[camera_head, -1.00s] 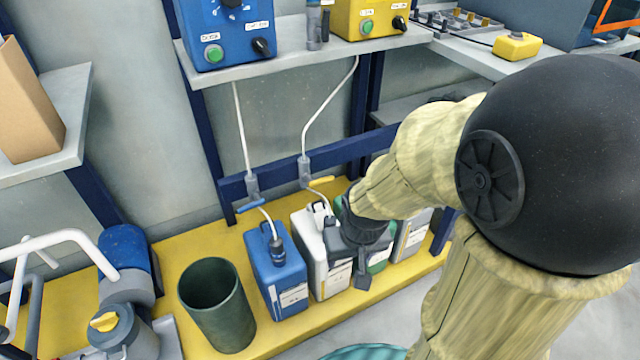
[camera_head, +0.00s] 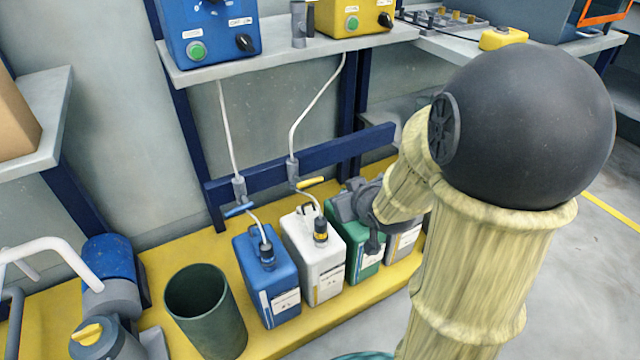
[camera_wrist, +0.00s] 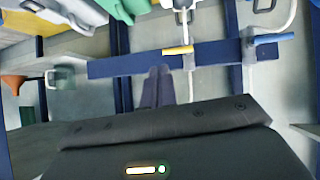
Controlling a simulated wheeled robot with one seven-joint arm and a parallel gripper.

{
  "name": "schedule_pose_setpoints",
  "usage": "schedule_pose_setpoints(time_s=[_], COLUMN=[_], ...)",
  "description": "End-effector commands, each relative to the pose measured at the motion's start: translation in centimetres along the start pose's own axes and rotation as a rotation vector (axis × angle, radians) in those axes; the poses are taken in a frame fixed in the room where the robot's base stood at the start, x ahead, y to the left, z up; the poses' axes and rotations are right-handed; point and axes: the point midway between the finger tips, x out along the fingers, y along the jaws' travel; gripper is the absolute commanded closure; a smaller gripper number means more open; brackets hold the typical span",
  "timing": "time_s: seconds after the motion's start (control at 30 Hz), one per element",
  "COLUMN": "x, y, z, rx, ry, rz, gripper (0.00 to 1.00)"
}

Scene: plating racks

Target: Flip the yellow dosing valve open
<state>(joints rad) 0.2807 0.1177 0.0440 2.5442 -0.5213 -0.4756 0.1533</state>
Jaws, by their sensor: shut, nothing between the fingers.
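The yellow dosing valve handle (camera_head: 310,183) sits on the right of two thin white lines, above the white canister (camera_head: 318,255). It lies crosswise to its line. In the wrist view the yellow handle (camera_wrist: 178,50) shows at top centre, in front of the dark blue rail. My gripper (camera_head: 343,206) is right of and slightly below the handle, over the green canister (camera_head: 362,245). In the wrist view my gripper's fingers (camera_wrist: 158,72) are together and empty, their tips just below and left of the handle, with a visible gap. My forearm does not cover the valve in the head view.
A blue valve handle (camera_head: 238,209) is on the left line, above a blue canister (camera_head: 266,280). The dark blue rail (camera_head: 265,170) runs behind both lines. A dark green bin (camera_head: 205,310) stands at left. Blue (camera_head: 210,35) and yellow (camera_head: 352,18) control boxes sit on the shelf above.

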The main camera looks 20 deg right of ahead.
Motion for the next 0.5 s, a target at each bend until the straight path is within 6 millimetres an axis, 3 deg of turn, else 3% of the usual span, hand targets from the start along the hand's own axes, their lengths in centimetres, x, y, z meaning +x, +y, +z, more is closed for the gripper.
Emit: schedule_pose_setpoints(time_s=[0.23,0.5], x=[0.6,0.4], y=[0.1,-0.1], z=[-2.2,-3.0], rx=[-0.033,-0.041], ry=[0.209,0.267], rz=[-0.088,-0.121], gripper=[1.0,1.0])
